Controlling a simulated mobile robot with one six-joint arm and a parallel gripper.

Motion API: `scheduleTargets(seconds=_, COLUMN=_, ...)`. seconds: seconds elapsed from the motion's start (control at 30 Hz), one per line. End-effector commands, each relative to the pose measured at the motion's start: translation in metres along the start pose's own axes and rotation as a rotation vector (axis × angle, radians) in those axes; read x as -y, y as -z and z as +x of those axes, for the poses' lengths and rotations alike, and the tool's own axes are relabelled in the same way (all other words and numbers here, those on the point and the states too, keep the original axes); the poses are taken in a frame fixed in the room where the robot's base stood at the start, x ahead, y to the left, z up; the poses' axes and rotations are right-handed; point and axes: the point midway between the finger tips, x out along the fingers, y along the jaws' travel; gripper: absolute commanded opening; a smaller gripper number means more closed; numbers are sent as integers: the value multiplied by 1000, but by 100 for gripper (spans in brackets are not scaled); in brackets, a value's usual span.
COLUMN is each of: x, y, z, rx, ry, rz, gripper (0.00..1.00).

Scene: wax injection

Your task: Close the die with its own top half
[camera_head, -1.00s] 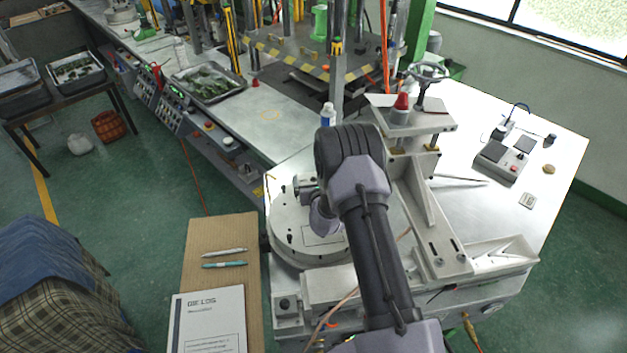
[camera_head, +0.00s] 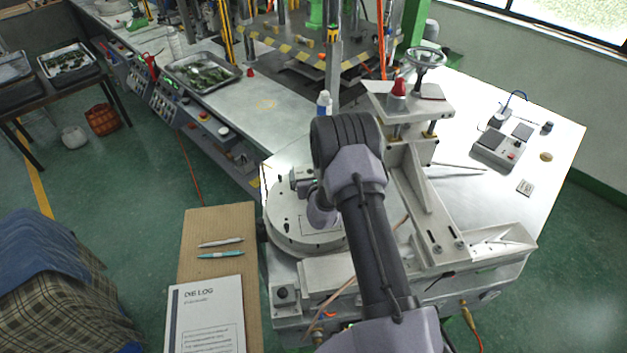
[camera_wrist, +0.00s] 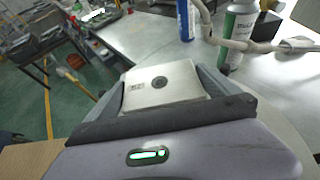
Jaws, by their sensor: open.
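A square metal block (camera_wrist: 165,84) with a dark round hole in its top, seemingly the die, sits between my gripper's fingers in the wrist view. I cannot tell whether one half or both halves are there. My gripper (camera_wrist: 163,74) is open, with one grey finger on each side of the block. Whether the fingers touch it is unclear. In the head view my arm reaches over the round white plate (camera_head: 282,228) of the press, and my wrist hides much of the gripper and the block. No separate top half is clearly visible.
The press frame with its handwheel (camera_head: 427,57) and red-capped part (camera_head: 398,88) stands right of my arm. Bottles (camera_wrist: 238,30) stand beyond the block. A control box (camera_head: 497,150) is on the right of the bench. A die log booklet (camera_head: 207,313) lies at front left.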

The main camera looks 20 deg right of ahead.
Motion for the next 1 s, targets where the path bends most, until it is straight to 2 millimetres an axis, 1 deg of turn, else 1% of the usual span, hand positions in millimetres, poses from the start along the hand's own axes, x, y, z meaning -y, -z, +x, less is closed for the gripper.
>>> scheduleTargets(seconds=0.17, x=0, y=-1, z=-36, rx=-2, ry=0, rz=0, gripper=100)
scheduleTargets(seconds=0.5, x=0, y=-1, z=-122, rx=-1, ry=-1, rz=1, gripper=100)
scheduleTargets(seconds=0.6, x=0, y=-1, z=-142, rx=0, ry=-1, rz=1, gripper=100)
scheduleTargets(seconds=0.7, x=0, y=0, z=-157, rx=0, ry=0, rz=1, gripper=100)
scheduleTargets(seconds=0.8, x=0, y=-1, z=-164, rx=2, ry=0, rz=1, gripper=100)
scheduleTargets(seconds=1.0, x=0, y=-1, z=-166, rx=2, ry=-1, rz=1, gripper=100)
